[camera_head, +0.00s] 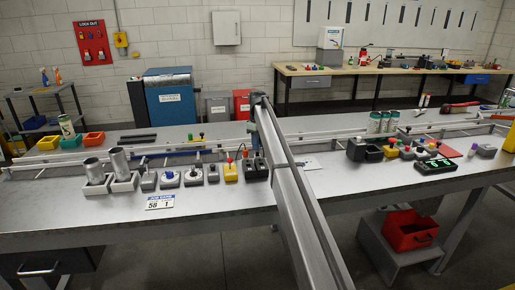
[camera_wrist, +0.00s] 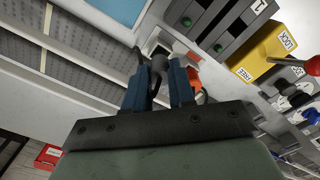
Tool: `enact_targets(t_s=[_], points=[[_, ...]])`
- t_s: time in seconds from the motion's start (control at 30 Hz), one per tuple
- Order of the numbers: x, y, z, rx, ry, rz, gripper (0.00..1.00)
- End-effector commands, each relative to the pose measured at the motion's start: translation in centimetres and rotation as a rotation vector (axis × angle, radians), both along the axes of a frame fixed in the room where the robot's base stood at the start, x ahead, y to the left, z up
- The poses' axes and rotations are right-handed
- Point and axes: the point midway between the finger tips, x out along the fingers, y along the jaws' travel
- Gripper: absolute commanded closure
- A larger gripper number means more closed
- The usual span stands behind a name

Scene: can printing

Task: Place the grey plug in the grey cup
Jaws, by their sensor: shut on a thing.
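In the wrist view my gripper (camera_wrist: 158,76) has its two blue fingers shut on a dark grey, rounded piece, which I take for the grey plug (camera_wrist: 159,64). A cable-like dark curve shows beside it. A small pale grey, square-rimmed opening (camera_wrist: 160,42) lies just beyond the plug; it may be the grey cup, but I cannot tell. The plug appears apart from or only overlapping it. In the head view my arm hides most of the gripper, which is low over the bench near the black button box.
A black box with buttons (camera_head: 256,168) and a yellow switch box (camera_head: 231,172) stand close to my gripper. A rail runs behind. The front bench edge is clear.

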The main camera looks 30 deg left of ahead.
Motion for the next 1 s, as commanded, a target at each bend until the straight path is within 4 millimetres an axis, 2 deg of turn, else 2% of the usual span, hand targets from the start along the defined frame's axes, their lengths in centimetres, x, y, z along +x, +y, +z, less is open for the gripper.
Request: enact_targets(t_s=[0.03, 0.17, 0.57, 0.6, 0.83, 1.0], points=[[-0.1, 0.0, -0.8, -0.001, 0.001, 0.0, 1.0], [0.0, 0.0, -2.0, -0.001, 0.001, 0.0, 1.0], [0.0, 0.0, -2.4, 0.0, 0.0, 0.0, 1.0], [0.0, 0.0, -2.3, 0.0, 0.0, 0.0, 0.72], [0.0, 0.0, -2.3, 0.0, 0.0, 0.0, 0.5], [0.0, 0.0, -2.3, 0.0, 0.0, 0.0, 0.5]])
